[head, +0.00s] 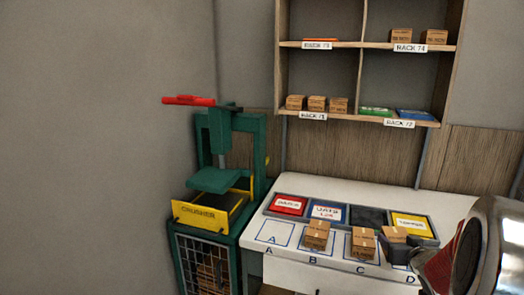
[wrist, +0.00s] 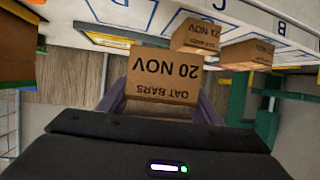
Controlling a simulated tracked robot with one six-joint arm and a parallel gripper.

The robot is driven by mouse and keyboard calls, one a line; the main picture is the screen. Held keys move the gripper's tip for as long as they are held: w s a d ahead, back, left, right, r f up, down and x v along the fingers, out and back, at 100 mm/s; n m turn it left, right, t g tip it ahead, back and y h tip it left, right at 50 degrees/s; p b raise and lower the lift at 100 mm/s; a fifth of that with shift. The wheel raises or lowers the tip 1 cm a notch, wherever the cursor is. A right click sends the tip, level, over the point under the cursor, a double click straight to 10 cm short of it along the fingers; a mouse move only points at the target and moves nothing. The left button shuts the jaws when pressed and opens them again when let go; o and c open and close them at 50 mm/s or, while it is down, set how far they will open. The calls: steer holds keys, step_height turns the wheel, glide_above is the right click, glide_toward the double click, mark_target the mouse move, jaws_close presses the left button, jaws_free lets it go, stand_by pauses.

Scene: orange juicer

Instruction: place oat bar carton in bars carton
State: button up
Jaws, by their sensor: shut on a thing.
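My gripper (head: 398,250) is at the right of the head view, over the front right of the white table. It is shut on a small brown carton (head: 394,234). In the wrist view the held oat bar carton (wrist: 165,75) shows upside-down print, "OAT BARS" and "20 NOV", between my purple fingers (wrist: 162,104). A row of coloured bins lies along the table's back: a red bin (head: 289,205), a blue bin (head: 327,213), a black bin (head: 368,217) and a yellow bin (head: 411,225). The red bin's label looks like "BARS", but the small print is hard to read.
Two brown cartons stand on lettered squares, one near B (head: 316,234) and one near C (head: 362,242). Square A (head: 274,233) is empty. A green crusher (head: 213,180) stands left of the table. A wooden rack (head: 365,125) with several cartons hangs behind.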

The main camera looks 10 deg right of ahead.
steer(key=w+a+f+n+y, duration=0.1)
steer(key=w+a, duration=0.3)
steer(key=a, duration=0.5)
steer(key=w+a+f+n+y, duration=0.1)
steer(key=w+a, duration=0.3)
steer(key=a, duration=0.5)
steer(key=a+f+n+y, duration=0.2)
steer(key=a+f, duration=0.1)
steer(key=a, duration=1.7)
steer(key=shift+w+f+t+y, duration=0.2)
steer(key=shift+t+y, duration=0.1)
steer(key=shift+t, duration=0.1)
steer(key=s+f, duration=0.5)
steer(key=f, duration=0.1)
steer(key=shift+f, duration=0.1)
